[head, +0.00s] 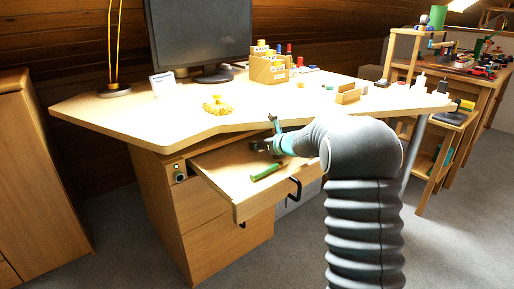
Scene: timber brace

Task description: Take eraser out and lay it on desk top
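The desk (140,105) has a pale wooden, angled top. Its top drawer (238,196) is pulled out at the front. A long green object (267,172) lies in the drawer near its front; I cannot tell whether it is the eraser. My gripper (258,146) is over the back part of the drawer, close to the front edge of the desk top. It is small and dark here, so its fingers and anything between them are unclear. No eraser can be clearly made out; my arm and gripper hide part of the drawer.
A monitor (198,35), a yellow object (216,105), a white card (162,84), a wooden organiser (268,69) and a small wooden box (348,94) stand on the desk. The front-left desk top is clear. A cluttered workbench (470,68) stands at right.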

